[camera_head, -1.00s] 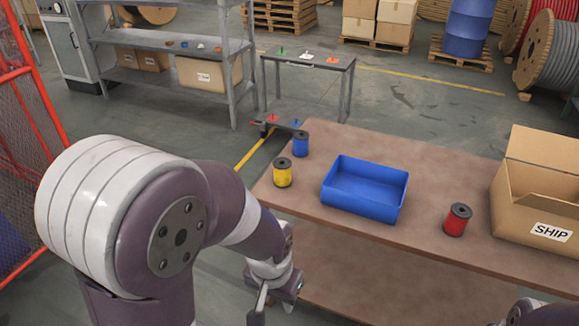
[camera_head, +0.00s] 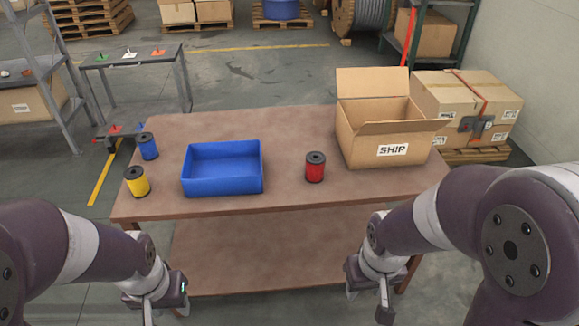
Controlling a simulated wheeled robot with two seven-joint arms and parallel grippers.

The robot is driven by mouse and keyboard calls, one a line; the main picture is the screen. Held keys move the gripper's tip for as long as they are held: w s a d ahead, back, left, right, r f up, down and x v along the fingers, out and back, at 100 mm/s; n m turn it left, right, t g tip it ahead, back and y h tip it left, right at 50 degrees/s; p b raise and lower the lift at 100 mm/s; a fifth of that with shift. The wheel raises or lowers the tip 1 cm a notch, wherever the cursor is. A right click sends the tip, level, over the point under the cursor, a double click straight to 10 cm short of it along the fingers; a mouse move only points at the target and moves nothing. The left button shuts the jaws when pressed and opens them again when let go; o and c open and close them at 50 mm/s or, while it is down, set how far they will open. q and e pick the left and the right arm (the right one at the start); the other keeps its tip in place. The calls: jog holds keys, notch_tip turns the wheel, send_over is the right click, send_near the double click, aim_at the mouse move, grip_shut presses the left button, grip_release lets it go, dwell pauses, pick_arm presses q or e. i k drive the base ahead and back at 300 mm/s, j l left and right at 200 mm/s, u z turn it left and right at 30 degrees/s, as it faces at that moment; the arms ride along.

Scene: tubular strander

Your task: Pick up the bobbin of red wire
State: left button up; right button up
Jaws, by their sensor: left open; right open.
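The bobbin of red wire (camera_head: 315,168) stands upright on the brown table, between the blue bin and the cardboard box marked SHIP. It has black ends. My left gripper (camera_head: 165,312) is low at the table's front left, below the tabletop, apart from every bobbin. My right gripper (camera_head: 368,302) is low in front of the table, to the right of and below the red bobbin, apart from it. Both grippers are open and empty; their fingertips show only partly near the bottom edge.
A blue bin (camera_head: 222,186) stands left of the red bobbin. A yellow bobbin (camera_head: 137,182) and a blue bobbin (camera_head: 147,146) stand at the table's left end. The open SHIP box (camera_head: 365,147) is at the right. The tabletop (camera_head: 275,125) is clear around the red bobbin.

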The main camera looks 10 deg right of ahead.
aim_at(315, 167)
jog(key=i+l, duration=0.15)
jog(key=i, duration=0.75)
jog(key=i+z, duration=0.1)
jog(key=z, duration=0.3)
jog(key=i+z, duration=0.1)
jog(key=z, duration=0.35)
jog(key=i+z, duration=0.1)
jog(key=z, duration=0.3)
jog(key=i+j+z, duration=0.1)
jog(key=z, duration=0.3)
